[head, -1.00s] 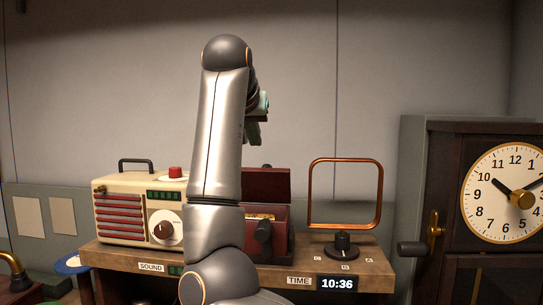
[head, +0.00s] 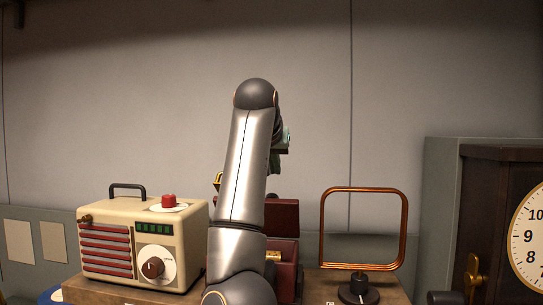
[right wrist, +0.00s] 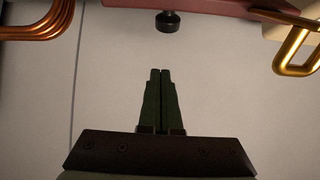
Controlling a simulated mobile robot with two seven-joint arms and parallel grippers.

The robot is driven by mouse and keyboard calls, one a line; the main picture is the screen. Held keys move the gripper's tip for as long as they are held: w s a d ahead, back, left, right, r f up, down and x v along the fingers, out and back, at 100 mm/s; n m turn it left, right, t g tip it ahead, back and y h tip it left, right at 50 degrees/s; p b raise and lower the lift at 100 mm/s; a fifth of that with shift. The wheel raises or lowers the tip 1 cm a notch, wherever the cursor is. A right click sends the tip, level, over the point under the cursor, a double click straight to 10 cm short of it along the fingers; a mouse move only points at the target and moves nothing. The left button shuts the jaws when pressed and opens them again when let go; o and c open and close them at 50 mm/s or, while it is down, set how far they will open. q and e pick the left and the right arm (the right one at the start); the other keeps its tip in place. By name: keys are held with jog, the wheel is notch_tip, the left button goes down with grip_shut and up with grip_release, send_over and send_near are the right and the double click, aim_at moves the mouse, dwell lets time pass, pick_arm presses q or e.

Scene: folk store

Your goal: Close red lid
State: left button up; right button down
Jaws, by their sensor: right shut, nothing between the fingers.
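The red lid (head: 283,216) stands raised on a dark red box (head: 287,260) in the head view, partly hidden behind my right arm. A dark red edge, likely the lid's (right wrist: 215,8), crosses the top of the right wrist view with a black knob (right wrist: 167,21) below it. My right gripper (head: 279,155) is above the lid in the head view, mostly hidden by the arm. In the right wrist view its green fingers (right wrist: 160,72) are shut and empty, pointing toward the knob with a gap between. My left gripper is not in view.
A cream radio (head: 108,240) with a red button (head: 169,200) stands left of the box. A copper frame (head: 404,230) on a black base stands to the right. A clock cabinet (head: 490,220) is farther right. A gold piece (right wrist: 297,45) shows upper right in the wrist view.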

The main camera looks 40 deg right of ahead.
aim_at(274, 196)
jog(key=f, duration=0.3)
jog(key=shift+w+d+f, duration=0.25)
jog(key=shift+w+f, duration=0.1)
jog(key=shift+f, duration=0.05)
jog(key=shift+s+a+f+p, duration=0.3)
jog(key=shift+s+a+f, duration=0.05)
jog(key=shift+f, duration=0.05)
